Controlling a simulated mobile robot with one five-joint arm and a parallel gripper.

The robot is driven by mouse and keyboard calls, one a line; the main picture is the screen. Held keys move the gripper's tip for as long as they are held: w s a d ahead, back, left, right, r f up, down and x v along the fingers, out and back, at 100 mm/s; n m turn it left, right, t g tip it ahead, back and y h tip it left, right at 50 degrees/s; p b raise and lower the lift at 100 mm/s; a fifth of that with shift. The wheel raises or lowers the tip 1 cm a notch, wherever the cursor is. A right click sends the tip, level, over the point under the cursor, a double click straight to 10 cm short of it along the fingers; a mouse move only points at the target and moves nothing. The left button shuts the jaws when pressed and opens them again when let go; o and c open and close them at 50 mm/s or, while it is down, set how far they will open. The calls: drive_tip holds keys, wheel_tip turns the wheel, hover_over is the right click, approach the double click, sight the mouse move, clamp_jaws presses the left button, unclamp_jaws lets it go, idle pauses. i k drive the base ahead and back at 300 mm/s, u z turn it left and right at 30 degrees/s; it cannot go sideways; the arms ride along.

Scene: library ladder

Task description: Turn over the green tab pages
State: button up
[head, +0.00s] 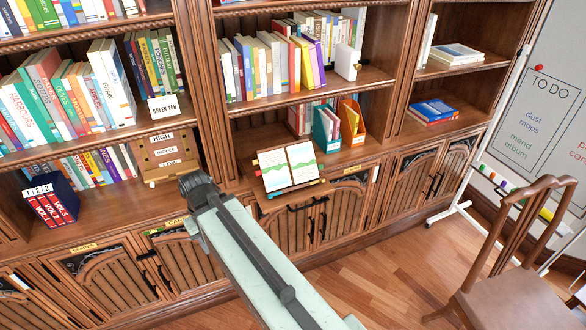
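An open book (288,166) lies tilted on a small wooden stand on the cabinet ledge in the middle of the head view. Its pages show a green wavy picture. A white card (163,106) on the left shelf reads "GREEN TAB". My pale arm reaches up from the bottom, its dark end left of the book and apart from it. No gripper fingers can be made out.
A wooden box (164,157) marked HIGH, MIDDLE and LOW and a set of blue-and-red volumes (52,203) stand left. Teal and orange file holders (339,125) stand behind the book. A chair (516,277) and whiteboard (542,125) are right. Floor shows between the chair and cabinets.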

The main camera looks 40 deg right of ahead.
sight(302, 156)
drive_tip(key=u, duration=1.3)
drive_tip(key=k, duration=1.05)
drive_tip(key=z, duration=1.1)
drive_tip(key=i, duration=1)
drive_tip(key=u, duration=0.05)
